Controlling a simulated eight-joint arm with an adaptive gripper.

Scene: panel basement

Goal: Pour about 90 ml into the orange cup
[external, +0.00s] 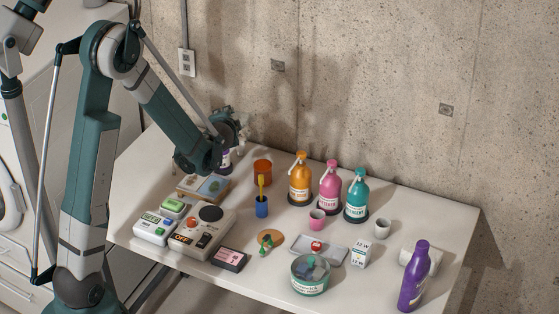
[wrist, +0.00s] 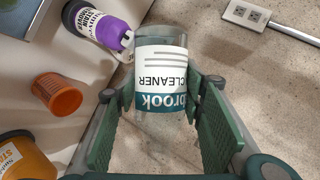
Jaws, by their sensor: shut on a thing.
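The orange cup (external: 262,172) stands at the back of the table, just right of my gripper (external: 232,135) in the external view. In the wrist view the ribbed orange cup (wrist: 58,97) is at the left, apart from my gripper (wrist: 165,115). My gripper is shut on a clear container (wrist: 160,45) with a white and blue label reading "brook CLEANER", upside down in the picture. The container is between the two green finger pads. Its contents and exact tilt cannot be told. In the external view it is largely hidden by the arm.
A purple-and-white stain remover bottle (wrist: 97,22) stands close to the held container. Orange (external: 300,182), pink (external: 330,190) and teal (external: 356,198) pump bottles stand right of the cup. A blue holder (external: 261,207) is in front of it. A scale-like device (external: 203,232) sits front left. The concrete wall is behind.

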